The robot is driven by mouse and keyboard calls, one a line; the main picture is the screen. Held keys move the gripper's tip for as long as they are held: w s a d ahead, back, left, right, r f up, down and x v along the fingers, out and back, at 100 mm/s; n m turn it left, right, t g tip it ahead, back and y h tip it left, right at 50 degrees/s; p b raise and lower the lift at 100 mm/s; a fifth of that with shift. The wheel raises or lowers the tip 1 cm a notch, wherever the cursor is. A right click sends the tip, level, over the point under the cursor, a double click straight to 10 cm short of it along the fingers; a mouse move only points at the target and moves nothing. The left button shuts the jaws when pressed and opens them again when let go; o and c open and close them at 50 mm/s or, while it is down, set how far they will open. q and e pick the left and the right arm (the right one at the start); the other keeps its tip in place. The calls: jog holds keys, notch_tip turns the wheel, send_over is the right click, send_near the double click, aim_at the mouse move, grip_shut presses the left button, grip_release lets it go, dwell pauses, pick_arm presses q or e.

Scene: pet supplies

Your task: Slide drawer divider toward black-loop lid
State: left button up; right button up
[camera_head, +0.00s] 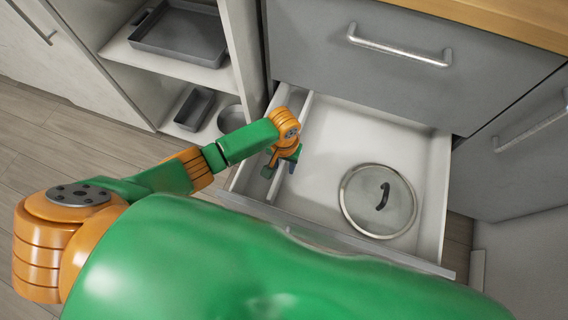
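The white drawer divider (277,185) stands upright in the open drawer (335,128), near its left side, running front to back. The lid (360,205) lies flat at the right front of the drawer. It is round, grey and glassy, with a black loop handle (384,196), and is well apart from the divider. My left gripper (281,169) is down inside the drawer at the divider. Its fingers are spread, one on each side of the divider, with a gap visible between them. Whether either finger touches the divider cannot be told. My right gripper is not in view.
Grey drawer fronts with metal handles (398,49) stand behind and right of the open drawer. An open shelf unit at the left holds a dark tray (180,38) and smaller containers (194,108). The drawer floor between divider and lid is clear.

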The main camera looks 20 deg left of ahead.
pick_arm(q)
grip_shut()
dwell(1.2)
